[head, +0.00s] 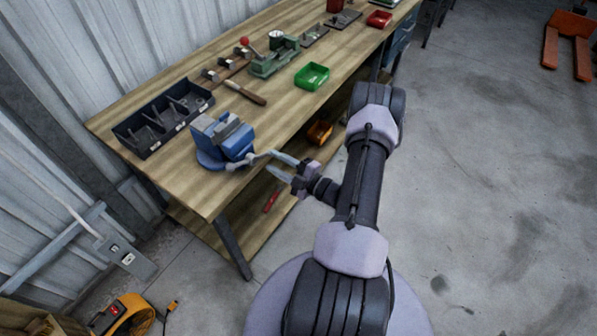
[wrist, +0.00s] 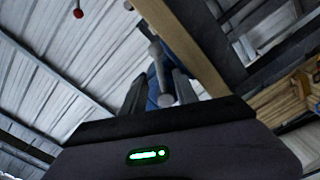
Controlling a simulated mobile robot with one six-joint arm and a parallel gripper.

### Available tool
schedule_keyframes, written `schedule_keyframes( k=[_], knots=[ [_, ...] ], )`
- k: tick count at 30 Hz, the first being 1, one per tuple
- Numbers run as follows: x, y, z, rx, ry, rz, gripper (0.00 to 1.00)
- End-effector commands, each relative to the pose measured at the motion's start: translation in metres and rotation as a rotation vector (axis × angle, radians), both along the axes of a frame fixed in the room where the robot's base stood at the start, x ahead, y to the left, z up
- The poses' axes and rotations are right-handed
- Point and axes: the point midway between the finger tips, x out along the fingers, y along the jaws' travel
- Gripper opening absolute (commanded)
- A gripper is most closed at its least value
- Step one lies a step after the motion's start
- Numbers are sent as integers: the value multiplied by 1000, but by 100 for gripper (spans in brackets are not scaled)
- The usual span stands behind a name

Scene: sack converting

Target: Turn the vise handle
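The blue vise (head: 222,140) sits on the workbench near its front left corner. Its grey vise handle (head: 250,158) sticks out at the front edge toward my gripper. My gripper (head: 271,163) is at the bench edge in front of the vise, its two fingers apart and pointing at the handle. In the wrist view the vise handle (wrist: 166,99) shows a rounded end between the open fingers of my gripper (wrist: 159,88). The fingers do not look closed on it. Part of the blue vise (wrist: 152,88) shows behind, mostly hidden by the fingers.
The wooden workbench (head: 178,165) holds a black divided tray (head: 165,122), a brown-handled tool (head: 246,93), a green press (head: 273,58) and a green bin (head: 312,76). A lower shelf (head: 243,228) runs beneath.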

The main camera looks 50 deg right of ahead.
Motion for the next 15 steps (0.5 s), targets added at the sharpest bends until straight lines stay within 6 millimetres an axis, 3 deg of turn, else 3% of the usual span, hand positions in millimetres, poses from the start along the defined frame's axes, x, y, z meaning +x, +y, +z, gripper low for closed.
schedule_keyframes(
  k=[3, 9, 15],
  knots=[
    [-41, -5, 2, 4, 1, -10, 35],
    [-105, -9, 2, 2, 1, -8, 35],
    [-139, -11, 0, 1, 2, -3, 35]
  ],
)
